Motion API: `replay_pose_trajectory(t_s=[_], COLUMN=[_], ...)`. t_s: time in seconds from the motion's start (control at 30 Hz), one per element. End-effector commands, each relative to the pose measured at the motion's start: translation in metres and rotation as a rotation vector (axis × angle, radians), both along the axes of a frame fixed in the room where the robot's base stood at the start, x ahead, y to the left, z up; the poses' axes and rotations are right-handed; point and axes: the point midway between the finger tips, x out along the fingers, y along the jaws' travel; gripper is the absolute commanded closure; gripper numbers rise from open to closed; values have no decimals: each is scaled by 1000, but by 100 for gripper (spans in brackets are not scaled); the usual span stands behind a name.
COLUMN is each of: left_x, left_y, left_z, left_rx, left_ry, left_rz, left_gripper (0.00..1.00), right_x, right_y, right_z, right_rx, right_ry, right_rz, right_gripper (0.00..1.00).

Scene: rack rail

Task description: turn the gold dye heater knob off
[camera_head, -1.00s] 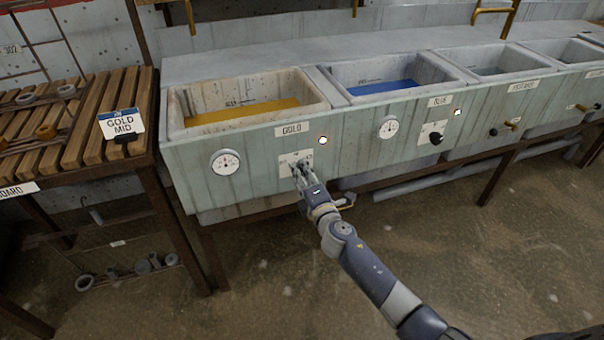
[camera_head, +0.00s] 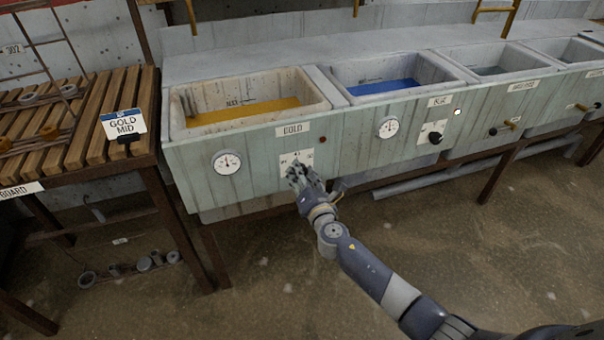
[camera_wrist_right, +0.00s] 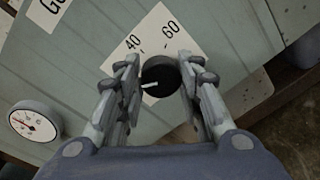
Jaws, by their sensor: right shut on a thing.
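The gold dye vat (camera_head: 240,150) has a plate lettered GOLD on its front panel. Below that plate is the white dial plate (camera_head: 297,160), with 40 and 60 readable in the right wrist view (camera_wrist_right: 150,37). The black gold heater knob (camera_wrist_right: 160,76) sits on it, its white pointer line toward the left in that view. My right gripper (camera_head: 297,175) is at the dial plate, its fingers (camera_wrist_right: 158,80) shut around the knob. In the head view the fingers hide the knob. The gold lamp (camera_head: 323,139) is dark red, unlit. My left gripper is not in view.
A round gauge (camera_head: 227,162) is left of the dial. The blue vat's knob (camera_head: 435,138) and its lit lamp (camera_head: 457,112) are to the right. A slatted bench (camera_head: 90,150) with a GOLD MID card stands at the left. The floor in front is open.

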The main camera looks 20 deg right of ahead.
Motion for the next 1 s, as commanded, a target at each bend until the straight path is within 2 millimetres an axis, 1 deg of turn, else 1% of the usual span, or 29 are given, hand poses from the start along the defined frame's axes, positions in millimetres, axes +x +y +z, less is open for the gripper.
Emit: replay_pose_trajectory(t_s=[0.1, 0.3, 0.57, 0.6, 0.67, 1.0], left_x=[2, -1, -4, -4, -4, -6], left_y=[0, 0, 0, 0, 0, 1], left_z=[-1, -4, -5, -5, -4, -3], left_rx=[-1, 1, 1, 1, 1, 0], left_ry=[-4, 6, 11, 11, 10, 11], left_rz=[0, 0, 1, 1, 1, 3], left_gripper=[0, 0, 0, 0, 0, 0], right_x=[0, 0, 0, 0, 0, -1], right_y=[0, 0, 0, 0, 0, 0], right_z=[-1, -1, -1, -1, -1, 0], right_rx=[-21, -31, -29, -29, -29, -28], right_ry=[1, 0, 0, 0, 0, 0], right_rz=[0, 0, 0, 0, 0, 0], right_gripper=[90, 90, 90, 57, 46, 46])
